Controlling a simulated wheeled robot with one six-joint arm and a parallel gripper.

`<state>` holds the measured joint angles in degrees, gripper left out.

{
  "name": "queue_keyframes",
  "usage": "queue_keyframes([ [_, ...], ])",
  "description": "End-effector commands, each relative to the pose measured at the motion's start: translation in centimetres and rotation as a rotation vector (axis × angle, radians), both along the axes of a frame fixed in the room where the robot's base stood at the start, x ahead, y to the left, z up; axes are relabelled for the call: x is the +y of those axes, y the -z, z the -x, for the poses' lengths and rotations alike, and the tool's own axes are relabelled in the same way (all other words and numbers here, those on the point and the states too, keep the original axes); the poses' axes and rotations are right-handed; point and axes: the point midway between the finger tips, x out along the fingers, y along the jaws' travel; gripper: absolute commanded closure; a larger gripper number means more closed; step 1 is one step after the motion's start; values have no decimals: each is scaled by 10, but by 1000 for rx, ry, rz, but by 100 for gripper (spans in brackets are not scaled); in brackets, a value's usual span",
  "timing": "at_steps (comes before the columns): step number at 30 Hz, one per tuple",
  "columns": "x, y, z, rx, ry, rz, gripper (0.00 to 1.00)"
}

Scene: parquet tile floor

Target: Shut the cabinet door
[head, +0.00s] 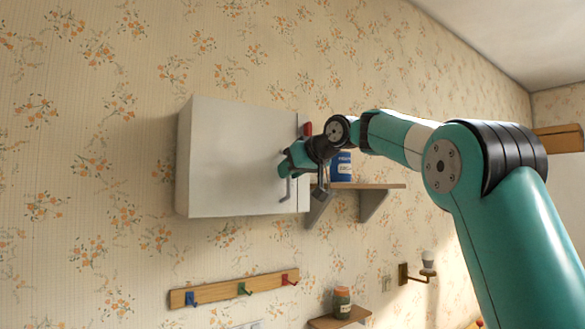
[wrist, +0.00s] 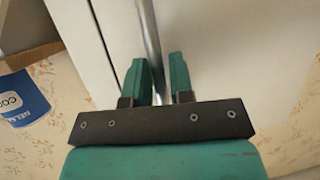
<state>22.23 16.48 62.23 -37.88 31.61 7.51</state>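The white cabinet (head: 235,160) hangs on the wall. Its door fills much of the wrist view (wrist: 230,50). A thin dark line runs beside the door's handle-side edge; I cannot tell how far the door stands ajar. The metal bar handle (head: 288,188) is near the door's right edge, and also shows in the wrist view (wrist: 149,35). My gripper (head: 287,166) is at the handle. In the wrist view its two green fingers (wrist: 160,75) stand apart on either side of the bar, with a visible gap to the right finger. The gripper hides part of the handle.
A wooden shelf (head: 375,186) right of the cabinet bears a blue and white can (head: 342,167), close to my wrist. Wall left of the cabinet is clear.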

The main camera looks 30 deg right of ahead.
Motion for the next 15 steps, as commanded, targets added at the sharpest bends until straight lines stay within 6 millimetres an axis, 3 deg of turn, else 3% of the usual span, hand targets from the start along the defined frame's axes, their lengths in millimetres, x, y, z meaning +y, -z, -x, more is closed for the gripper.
queue_keyframes([
  [5, -3, -5, 14, -4, 1, 2, 78],
  [15, -20, -38, 88, -4, 5, 3, 78],
])
